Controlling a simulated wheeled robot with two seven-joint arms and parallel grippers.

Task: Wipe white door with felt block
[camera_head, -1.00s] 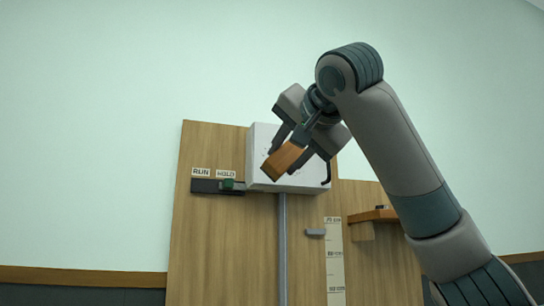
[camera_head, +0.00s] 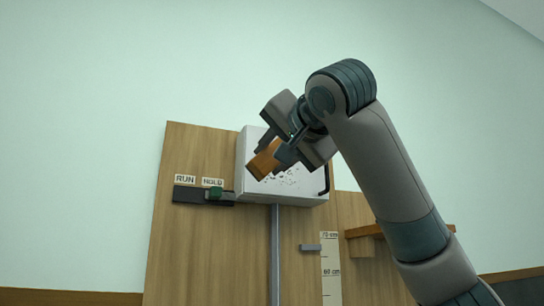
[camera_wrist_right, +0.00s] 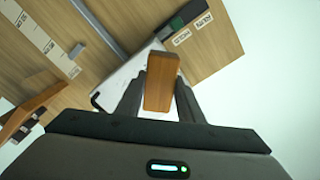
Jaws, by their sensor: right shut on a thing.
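The white door (camera_head: 300,187) is the front of a white box mounted on a wooden panel. Dark specks show on it, and a dark handle (camera_head: 324,180) is at its right edge. My right gripper (camera_head: 276,152) is shut on the felt block (camera_head: 264,160), an orange-brown block held in front of the door's upper left part. In the right wrist view the block (camera_wrist_right: 162,82) stands between the two fingers, with part of the white door (camera_wrist_right: 122,80) behind it. I cannot tell whether the block touches the door. My left gripper is not in view.
A slider with a green knob (camera_head: 215,193) sits left of the box under RUN and HOLD labels. A grey post (camera_head: 275,250) runs down below the box. A height scale (camera_head: 330,265), a small grey peg (camera_head: 310,247) and a wooden shelf (camera_head: 362,232) are at lower right.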

